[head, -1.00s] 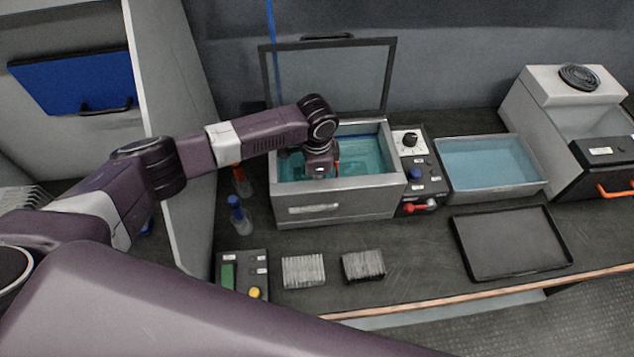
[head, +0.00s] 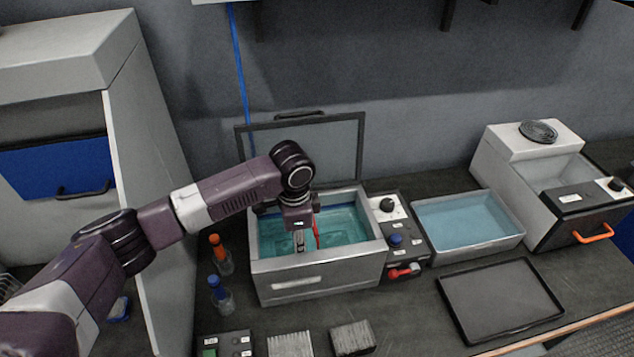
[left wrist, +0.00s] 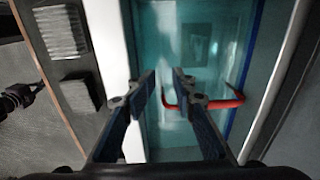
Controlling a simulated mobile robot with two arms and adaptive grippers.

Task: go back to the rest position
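My left gripper (head: 300,240) points down over the open metal tank (head: 320,285) with teal liquid (head: 345,228) in it. In the left wrist view its two fingers (left wrist: 165,80) stand apart with a gap between them, and I see nothing held. A red bent handle (left wrist: 225,102) shows beside and behind the right finger, over the liquid; it also shows as a red piece next to the gripper in the head view (head: 316,236). I cannot tell whether the finger touches it. My right gripper is not in the head view.
The tank's raised lid (head: 310,150) stands behind my left gripper. To the right are a control box (head: 400,235), a blue-liquid tray (head: 468,228), an empty dark tray (head: 500,298) and a grey machine (head: 550,180). Two bottles (head: 221,295) stand left of the tank, two ribbed blocks (head: 352,338) in front.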

